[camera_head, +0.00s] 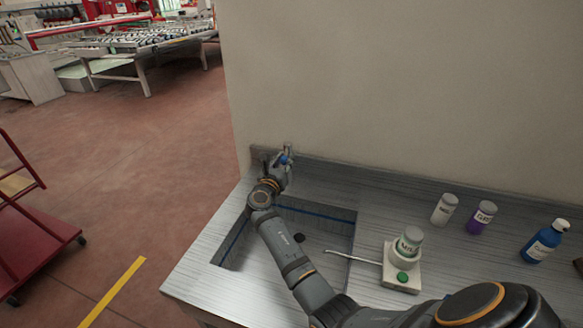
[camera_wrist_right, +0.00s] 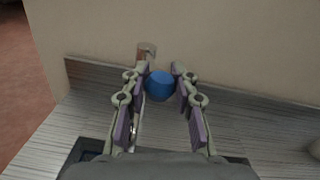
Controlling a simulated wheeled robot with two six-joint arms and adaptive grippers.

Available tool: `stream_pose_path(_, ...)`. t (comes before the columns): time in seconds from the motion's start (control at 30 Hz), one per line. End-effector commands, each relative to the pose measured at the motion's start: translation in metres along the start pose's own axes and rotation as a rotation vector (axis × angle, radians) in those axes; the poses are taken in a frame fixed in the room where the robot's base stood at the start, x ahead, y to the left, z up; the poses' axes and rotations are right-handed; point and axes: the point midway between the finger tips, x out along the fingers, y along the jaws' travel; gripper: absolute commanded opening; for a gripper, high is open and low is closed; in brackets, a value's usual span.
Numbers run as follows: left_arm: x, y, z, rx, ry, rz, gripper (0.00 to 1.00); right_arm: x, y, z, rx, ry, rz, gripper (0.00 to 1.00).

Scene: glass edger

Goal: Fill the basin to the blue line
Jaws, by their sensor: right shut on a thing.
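The basin (camera_head: 326,260) is sunk into the grey counter, with a blue line (camera_head: 314,213) around its inner wall. A dark round spot (camera_head: 299,238) shows on its floor; I cannot tell whether it is an open drain or a plug. I see no clear water surface. My right gripper (camera_head: 284,160) is behind the basin, shut on a blue knob (camera_wrist_right: 160,85), which sits between the fingers in the right wrist view. My arm crosses over the basin and hides part of it. My left gripper is not in view.
Right of the basin stands a white dispenser (camera_head: 402,262) with a green button and a thin spout (camera_head: 352,257) reaching over the basin. A white bottle (camera_head: 444,209), a purple bottle (camera_head: 481,217) and a blue bottle (camera_head: 545,241) stand further right. A wall (camera_head: 400,90) closes the back.

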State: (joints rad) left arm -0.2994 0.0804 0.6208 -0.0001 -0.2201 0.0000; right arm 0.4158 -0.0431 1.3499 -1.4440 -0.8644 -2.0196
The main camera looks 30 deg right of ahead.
Motion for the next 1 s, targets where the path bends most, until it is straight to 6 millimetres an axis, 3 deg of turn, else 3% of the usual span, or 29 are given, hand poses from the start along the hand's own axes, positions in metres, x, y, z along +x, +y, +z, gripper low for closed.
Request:
stream_pose_path(0.03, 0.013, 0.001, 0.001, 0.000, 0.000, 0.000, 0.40, -0.002, 0.007, -0.008, 0.002, 0.012, -0.027, 0.00)
stream_pose_path(0.3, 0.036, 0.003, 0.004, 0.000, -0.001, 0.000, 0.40, -0.003, 0.019, -0.003, 0.000, 0.036, -0.152, 0.00)
stream_pose_path(0.93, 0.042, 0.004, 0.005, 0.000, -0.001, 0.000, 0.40, -0.003, 0.022, 0.000, -0.002, 0.047, -0.200, 0.00)
stream_pose_path(0.97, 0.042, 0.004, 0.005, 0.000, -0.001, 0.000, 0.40, -0.003, 0.022, 0.000, -0.002, 0.047, -0.200, 0.30)
stream_pose_path(1.0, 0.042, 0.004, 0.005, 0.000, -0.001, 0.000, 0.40, -0.003, 0.022, 0.000, -0.002, 0.047, -0.200, 0.35)
